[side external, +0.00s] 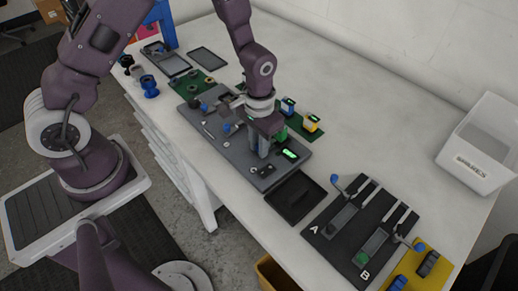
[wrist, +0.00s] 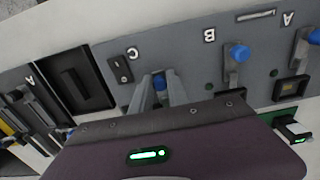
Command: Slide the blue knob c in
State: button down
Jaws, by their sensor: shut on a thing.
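The blue knob c (wrist: 159,81) shows between my fingertips in the wrist view, beside the letter C on the grey panel (wrist: 186,62). My gripper (wrist: 163,90) is shut on this knob. In the side view my gripper (side external: 263,152) is down at the near right part of the panel (side external: 210,132) and hides knob c. Two other blue knobs stand on levers, one by the letter B (wrist: 238,52) and one by the letter A (wrist: 314,36). How far knob c sits along its slot cannot be told.
A black tray (side external: 295,197) lies just right of the panel. Beyond it is a black rack (side external: 340,236) marked A and B with blue-ended levers. A yellow mat (side external: 408,278) and a spares bin (side external: 478,150) are farther right. The table behind the rack is clear.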

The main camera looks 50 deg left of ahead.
jog(key=c, duration=1.5)
grip_release()
notch_tip(320, 180, up, 4)
jog(key=shift+r, duration=0.2)
jog(key=s+r, duration=0.1)
jog(key=s, duration=0.1)
jog(key=s+r, duration=0.1)
jog(key=s, duration=0.1)
jog(key=s+r, duration=0.1)
jog(key=s, duration=0.1)
jog(key=shift+r, duration=0.1)
jog(key=s+a+r+t, duration=0.1)
jog(key=s+r, duration=0.1)
jog(key=r, duration=0.5)
jog(key=s+a+r+t, duration=0.1)
jog(key=a+r+t, duration=0.1)
jog(key=r, duration=0.5)
jog(key=s+r+t, duration=0.1)
jog(key=s+r, duration=0.1)
jog(key=s, duration=0.1)
jog(key=s+r, duration=0.2)
jog(key=s, duration=0.1)
jog(key=s+a+r+t, duration=0.1)
jog(key=s+r, duration=0.2)
jog(key=s, duration=0.1)
jog(key=shift+t, duration=0.3)
